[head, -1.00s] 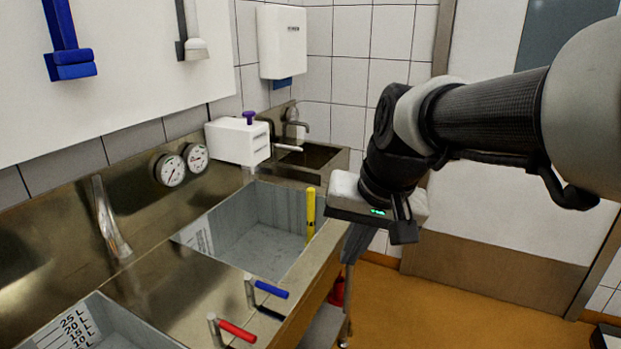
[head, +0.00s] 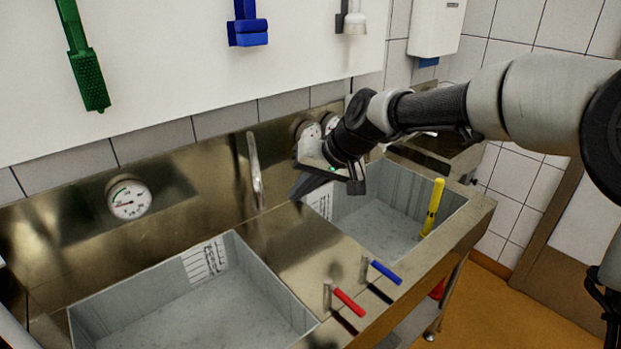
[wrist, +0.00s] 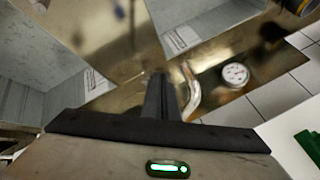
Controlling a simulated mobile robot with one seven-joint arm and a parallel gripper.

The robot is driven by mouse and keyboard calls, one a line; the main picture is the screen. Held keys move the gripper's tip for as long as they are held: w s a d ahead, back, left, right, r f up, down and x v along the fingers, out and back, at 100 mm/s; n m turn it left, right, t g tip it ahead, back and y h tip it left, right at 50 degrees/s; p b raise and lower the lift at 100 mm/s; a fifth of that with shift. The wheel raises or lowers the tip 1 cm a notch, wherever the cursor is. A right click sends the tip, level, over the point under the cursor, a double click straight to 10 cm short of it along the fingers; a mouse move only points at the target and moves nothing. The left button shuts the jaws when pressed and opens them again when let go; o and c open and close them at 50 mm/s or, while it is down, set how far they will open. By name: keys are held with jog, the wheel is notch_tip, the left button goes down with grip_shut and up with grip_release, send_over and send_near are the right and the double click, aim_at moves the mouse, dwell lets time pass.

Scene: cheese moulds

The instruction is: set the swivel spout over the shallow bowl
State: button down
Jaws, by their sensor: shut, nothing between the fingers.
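The swivel spout (head: 255,172) is a bare metal tube at the back of the steel counter, its free end hanging over the strip between two basins. Two sunken grey basins show, the left (head: 235,258) and the right (head: 455,200); I cannot tell which is shallower. My gripper (head: 298,190) is shut and empty, just right of the spout and apart from it in the head view, near the right basin's back left corner. In the wrist view the shut fingers (wrist: 158,82) point beside the spout (wrist: 190,92), with a gap between them.
A dial gauge (head: 129,197) is on the backsplash at left; others are partly hidden behind my wrist. Red (head: 349,303) and blue (head: 385,272) levers stand at the front between the basins. A yellow-handled tool (head: 432,207) leans in the right basin. Brushes hang on the wall above.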

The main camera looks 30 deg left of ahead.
jog(key=a, duration=0.1)
jog(key=s+a+f, duration=0.1)
jog(key=a, duration=0.1)
jog(key=s+a+f, duration=0.1)
jog(key=a, duration=0.1)
jog(key=shift+p, duration=0.3)
jog(key=s+a+m+t+b, duration=0.1)
jog(key=s+a+m, duration=0.2)
jog(key=s+a, duration=0.4)
jog(key=a, duration=0.2)
jog(key=shift+s+a+t+h, duration=0.15)
jog(key=shift+a+t+h, duration=0.15)
jog(key=shift+a+t, duration=0.1)
jog(key=shift+d+f, duration=0.1)
